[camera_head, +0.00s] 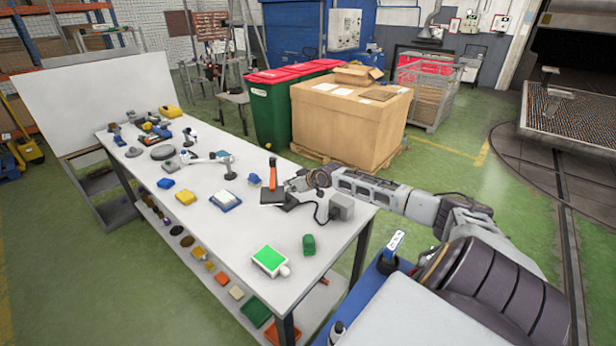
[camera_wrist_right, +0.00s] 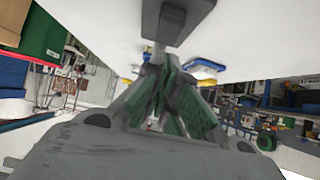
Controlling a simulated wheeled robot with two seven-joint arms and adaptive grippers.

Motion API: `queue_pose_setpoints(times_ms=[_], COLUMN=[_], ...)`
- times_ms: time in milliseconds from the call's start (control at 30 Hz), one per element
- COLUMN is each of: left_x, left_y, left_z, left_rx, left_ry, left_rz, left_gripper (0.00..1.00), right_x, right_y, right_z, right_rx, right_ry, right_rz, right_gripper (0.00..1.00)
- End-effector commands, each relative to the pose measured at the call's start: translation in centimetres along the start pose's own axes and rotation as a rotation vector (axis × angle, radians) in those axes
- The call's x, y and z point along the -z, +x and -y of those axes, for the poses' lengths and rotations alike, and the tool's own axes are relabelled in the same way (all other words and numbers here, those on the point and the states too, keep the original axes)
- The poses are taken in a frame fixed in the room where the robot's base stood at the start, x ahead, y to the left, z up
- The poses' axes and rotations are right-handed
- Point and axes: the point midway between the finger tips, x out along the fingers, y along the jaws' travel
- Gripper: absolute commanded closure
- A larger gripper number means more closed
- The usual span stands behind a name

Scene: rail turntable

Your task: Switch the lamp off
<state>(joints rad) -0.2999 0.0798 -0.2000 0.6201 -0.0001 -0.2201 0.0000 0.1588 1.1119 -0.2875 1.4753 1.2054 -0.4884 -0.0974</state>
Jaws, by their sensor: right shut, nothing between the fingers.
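On the white table (camera_head: 222,262), a red-orange upright piece (camera_head: 272,178) stands by a flat black base (camera_head: 271,197). A black cable runs from near the base to a grey box (camera_head: 341,207). This may be the lamp; I cannot tell whether it is lit. My right gripper (camera_head: 287,188) is shut and empty, low over the table close beside the black base. In the right wrist view, its fingers (camera_wrist_right: 156,68) meet just below a dark block on a stem (camera_wrist_right: 175,20). I cannot tell if they touch. My left gripper is not in view.
A green-topped white box (camera_head: 269,261) and a green piece (camera_head: 308,244) lie near the table's front end. A large cardboard box (camera_head: 350,125) stands behind the table.

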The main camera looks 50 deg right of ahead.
Motion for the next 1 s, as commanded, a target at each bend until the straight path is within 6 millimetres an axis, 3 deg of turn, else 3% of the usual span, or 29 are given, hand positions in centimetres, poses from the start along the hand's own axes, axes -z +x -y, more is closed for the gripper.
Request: queue_pose_setpoints(times_ms=[267, 1000], left_x=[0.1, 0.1], left_y=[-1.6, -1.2], left_z=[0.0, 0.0], left_rx=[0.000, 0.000], left_ry=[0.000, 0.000], left_rz=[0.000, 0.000], left_gripper=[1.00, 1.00], right_x=[1.6, 1.2], right_y=[-0.8, -4.5], right_z=[0.3, 0.1], right_rx=[0.000, -0.003], right_ry=[-0.001, -0.001], right_rz=[-0.002, 0.000], right_gripper=[1.00, 1.00])
